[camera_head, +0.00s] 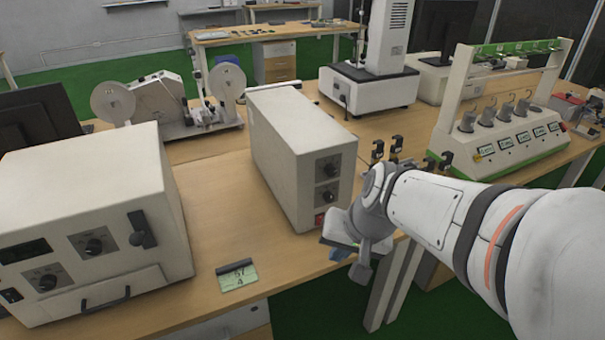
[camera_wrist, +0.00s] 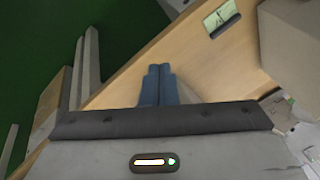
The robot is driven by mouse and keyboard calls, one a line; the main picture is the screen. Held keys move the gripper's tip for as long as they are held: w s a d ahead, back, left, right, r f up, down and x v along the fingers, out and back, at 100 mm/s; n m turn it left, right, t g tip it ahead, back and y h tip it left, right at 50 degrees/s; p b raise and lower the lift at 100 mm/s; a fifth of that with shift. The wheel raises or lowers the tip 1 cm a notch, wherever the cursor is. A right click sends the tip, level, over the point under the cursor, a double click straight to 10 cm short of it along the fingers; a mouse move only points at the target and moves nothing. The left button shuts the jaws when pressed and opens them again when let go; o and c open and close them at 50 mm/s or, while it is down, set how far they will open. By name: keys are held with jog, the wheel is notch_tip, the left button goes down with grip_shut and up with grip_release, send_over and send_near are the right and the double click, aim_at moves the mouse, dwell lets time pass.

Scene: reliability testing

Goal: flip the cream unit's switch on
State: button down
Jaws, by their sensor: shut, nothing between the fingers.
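A cream box unit (camera_head: 285,160) stands in the middle of the bench, with two dark knobs on its narrow front. A small red switch (camera_head: 320,220) is low on that front; its position is too small to tell. My gripper (camera_head: 338,250) is in front of and below the switch, near the bench's front edge, apparently apart from it. In the wrist view my gripper's two blue-grey fingers (camera_wrist: 159,70) are together with nothing between them. A pale box side (camera_wrist: 290,40), likely this unit, shows at the upper right there; the switch is not visible in that view.
A larger cream unit (camera_head: 85,210) with knobs and a lever stands at left. A small card display (camera_head: 238,275) lies between the units and shows in the wrist view (camera_wrist: 221,18). Small black clamps (camera_head: 396,146) and a multi-station tester (camera_head: 510,135) are at right.

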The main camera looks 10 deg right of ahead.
aim_at(320, 220)
jog(key=w+d+f+m+t+b, duration=0.2)
jog(key=w+d+f+m+b, duration=0.1)
jog(key=w+f+m, duration=0.2)
jog(key=w+d+f+m+t+b, duration=0.2)
jog(key=w+f+m, duration=0.3)
jog(key=w, duration=0.3)
jog(key=shift+w+d+m+t+b, duration=0.2)
jog(key=shift+d+m+t+b, duration=0.1)
jog(key=shift+d+m+b, duration=0.4)
jog(key=shift+a+f, duration=0.1)
jog(key=b+x, duration=0.4)
jog(key=x, duration=0.6)
jog(key=shift+s, duration=0.15)
jog(key=shift+w+a+f+p, duration=0.1)
jog(key=shift+w+a, duration=0.1)
jog(key=shift+w, duration=0.5)
jog(key=shift+w+a+f+p, duration=0.1)
jog(key=shift+w+a, duration=0.1)
jog(key=shift+w, duration=0.5)
jog(key=shift+w+a+p, duration=0.1)
jog(key=shift+w+a, duration=0.1)
jog(key=shift+w, duration=0.5)
jog(key=shift+f, duration=0.1)
